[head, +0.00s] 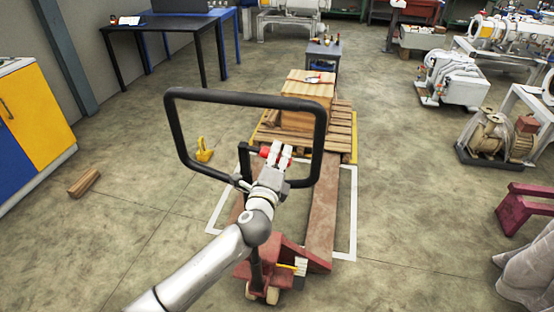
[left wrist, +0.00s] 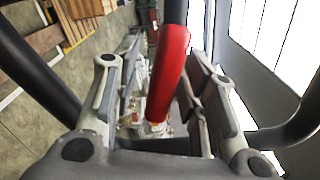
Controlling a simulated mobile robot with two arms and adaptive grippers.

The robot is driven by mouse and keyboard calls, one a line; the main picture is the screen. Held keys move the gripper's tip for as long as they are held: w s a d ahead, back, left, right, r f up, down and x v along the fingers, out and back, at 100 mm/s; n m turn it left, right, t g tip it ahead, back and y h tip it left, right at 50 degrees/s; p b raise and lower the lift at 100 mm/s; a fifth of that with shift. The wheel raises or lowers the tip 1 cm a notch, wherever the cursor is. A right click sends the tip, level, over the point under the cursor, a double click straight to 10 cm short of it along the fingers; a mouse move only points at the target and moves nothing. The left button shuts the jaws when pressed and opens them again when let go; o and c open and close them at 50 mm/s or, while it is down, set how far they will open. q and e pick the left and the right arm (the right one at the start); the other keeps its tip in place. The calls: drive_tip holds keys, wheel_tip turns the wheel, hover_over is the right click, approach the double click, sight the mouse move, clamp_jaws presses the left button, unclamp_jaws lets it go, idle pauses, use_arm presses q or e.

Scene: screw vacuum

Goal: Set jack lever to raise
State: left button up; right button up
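The jack lever is a red grip (head: 268,153) inside the black handle loop (head: 319,118) of a red pallet jack (head: 290,258). My left gripper (head: 283,155) reaches into the loop, right beside the red grip. In the left wrist view, the red lever (left wrist: 170,70) stands between the spread fingers of my left gripper (left wrist: 167,85). Gaps show on both sides of it, so the gripper looks open around it. The lever's base is partly hidden by the gripper. My right gripper is in neither view.
A wooden pallet (head: 338,130) with a wooden box (head: 308,97) stands behind the jack. A wood block (head: 84,182) and a yellow object (head: 204,150) lie on the floor at left. Pumps (head: 452,78) stand at right. The handle loop surrounds the gripper closely.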

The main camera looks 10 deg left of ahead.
use_arm(q)
drive_tip(key=s, duration=1.2)
drive_tip(key=s+a+f+n+g, duration=0.2)
drive_tip(key=f+g, duration=0.1)
drive_tip(key=f, duration=0.9)
drive_tip(key=s+a+f+n+g, duration=0.2)
drive_tip(key=s+f+n+g, duration=0.1)
drive_tip(key=f, duration=1)
drive_tip(key=s+a+f+n+g, duration=0.2)
drive_tip(key=f+g, duration=0.1)
drive_tip(key=f, duration=0.9)
drive_tip(key=s+a+f+n+g, duration=0.35)
drive_tip(key=s+f+n, duration=0.25)
drive_tip(key=s+f, duration=1.2)
drive_tip(key=s+f+n+g, duration=0.2)
drive_tip(key=s+f+n, duration=0.1)
drive_tip(key=s, duration=0.7)
drive_tip(key=s+f+n+g, duration=0.2)
drive_tip(key=s+n, duration=0.1)
drive_tip(key=s, duration=0.7)
drive_tip(key=shift+s+a+f, duration=0.2)
drive_tip(key=shift+s+f, duration=0.15)
drive_tip(key=shift+f, duration=0.05)
